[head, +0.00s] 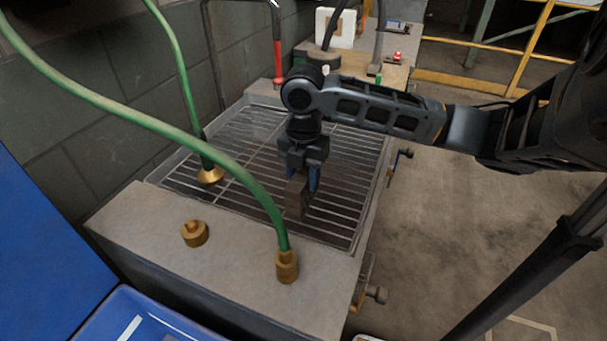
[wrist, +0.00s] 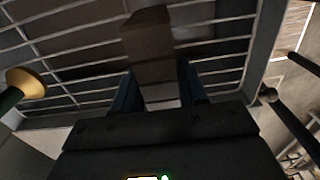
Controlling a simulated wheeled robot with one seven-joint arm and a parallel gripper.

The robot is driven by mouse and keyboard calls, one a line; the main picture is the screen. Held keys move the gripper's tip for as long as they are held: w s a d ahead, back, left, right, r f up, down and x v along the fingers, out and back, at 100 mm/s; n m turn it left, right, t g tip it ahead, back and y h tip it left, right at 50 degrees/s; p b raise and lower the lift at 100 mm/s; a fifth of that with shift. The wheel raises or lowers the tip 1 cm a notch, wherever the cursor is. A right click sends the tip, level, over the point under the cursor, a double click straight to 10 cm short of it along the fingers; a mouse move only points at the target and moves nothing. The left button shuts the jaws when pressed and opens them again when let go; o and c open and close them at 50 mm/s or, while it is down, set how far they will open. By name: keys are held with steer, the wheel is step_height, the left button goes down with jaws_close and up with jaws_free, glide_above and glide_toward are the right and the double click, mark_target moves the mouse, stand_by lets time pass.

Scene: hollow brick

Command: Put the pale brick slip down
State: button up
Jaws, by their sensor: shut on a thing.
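My gripper (head: 303,180) points down over the metal grate (head: 338,228) and is shut on a brick slip (head: 296,196). The slip looks dull brown in this light rather than clearly pale. It hangs below the fingers, long side roughly upright. In the wrist view the slip (wrist: 152,48) sits between the two blue fingers (wrist: 158,92) and reaches out past them over the grate bars. I cannot tell whether its lower end touches the grate.
A grey ledge (head: 235,245) in front carries a brass fitting (head: 194,233) and a green hose's brass end (head: 287,266). Another hose with a brass nozzle (head: 209,175) stands at the grate's left. A block wall is at left. Bare grate lies around the slip.

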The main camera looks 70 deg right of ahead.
steer(key=o, duration=0.8)
steer(key=shift+f, duration=0.15)
steer(key=shift+c, duration=0.2)
steer(key=o, duration=0.5)
steer(key=shift+c, duration=0.2)
